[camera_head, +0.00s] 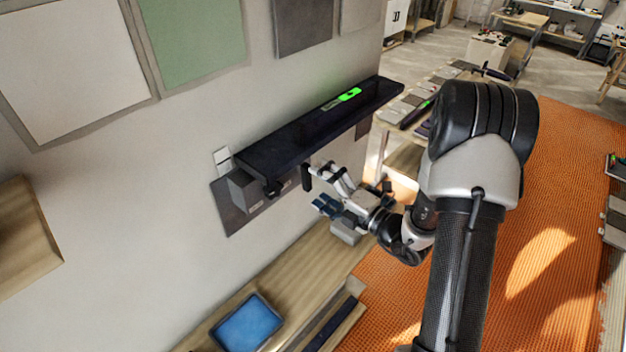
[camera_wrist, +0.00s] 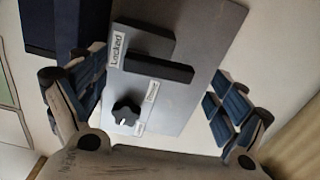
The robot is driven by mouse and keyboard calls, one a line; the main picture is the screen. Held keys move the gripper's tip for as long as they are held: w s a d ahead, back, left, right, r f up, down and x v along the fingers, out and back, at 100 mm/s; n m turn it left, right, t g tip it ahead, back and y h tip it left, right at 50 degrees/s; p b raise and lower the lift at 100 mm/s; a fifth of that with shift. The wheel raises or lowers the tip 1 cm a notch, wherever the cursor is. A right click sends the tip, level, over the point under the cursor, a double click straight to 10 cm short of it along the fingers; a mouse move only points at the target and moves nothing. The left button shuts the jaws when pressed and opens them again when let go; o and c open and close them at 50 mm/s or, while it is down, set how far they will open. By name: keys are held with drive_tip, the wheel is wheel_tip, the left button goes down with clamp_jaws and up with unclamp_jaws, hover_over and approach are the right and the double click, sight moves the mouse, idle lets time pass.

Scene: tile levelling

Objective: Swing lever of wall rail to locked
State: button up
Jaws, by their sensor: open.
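The wall rail (camera_head: 300,128) is a long dark bar on the wall with a glowing green vial (camera_head: 343,98) on top. Below its near end is a grey plate (camera_wrist: 185,107), which carries a black lever-like bar (camera_wrist: 160,68), a second black block (camera_wrist: 143,38) and a star-shaped black knob (camera_wrist: 126,110). A label reading "Locked" (camera_wrist: 117,48) is beside the left end of the bars; two smaller labels are hard to read. My gripper (camera_head: 318,190) is open in front of the plate, its fingers on either side of it in the wrist view, apart from the bar.
A wooden bench (camera_head: 300,270) with a blue tray (camera_head: 247,324) runs below along the wall. Sample panels (camera_head: 190,38) hang on the wall above. A wooden shelf edge (camera_head: 25,240) juts out at the left. Orange flooring (camera_head: 545,200) is open at the right.

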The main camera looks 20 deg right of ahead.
drive_tip(key=v, duration=0.9)
drive_tip(key=shift+s, duration=0.15)
drive_tip(key=s+a+n+g+y+b, duration=0.2)
drive_tip(key=s+a+n+g+b, duration=0.25)
drive_tip(key=a+n, duration=0.4)
drive_tip(key=s+a+n+g+y+b, duration=0.3)
drive_tip(key=a+n+g, duration=0.35)
drive_tip(key=n, duration=0.25)
drive_tip(key=s+a+f+n+g+h+b, duration=0.4)
drive_tip(key=s+f+n+h+b, duration=0.15)
drive_tip(key=s+n, duration=0.55)
drive_tip(key=s+d+f+n+t+h+b, duration=0.1)
drive_tip(key=d+n+h+b, duration=0.3)
drive_tip(key=n, duration=0.5)
drive_tip(key=s+d+f+n+t+h+b, duration=0.1)
drive_tip(key=d+f+n+t+h+b, duration=0.2)
drive_tip(key=n, duration=0.6)
drive_tip(key=shift+s+d+f+n+h+b, duration=0.45)
drive_tip(key=shift+d+h+b, duration=0.35)
drive_tip(key=shift+b, duration=0.35)
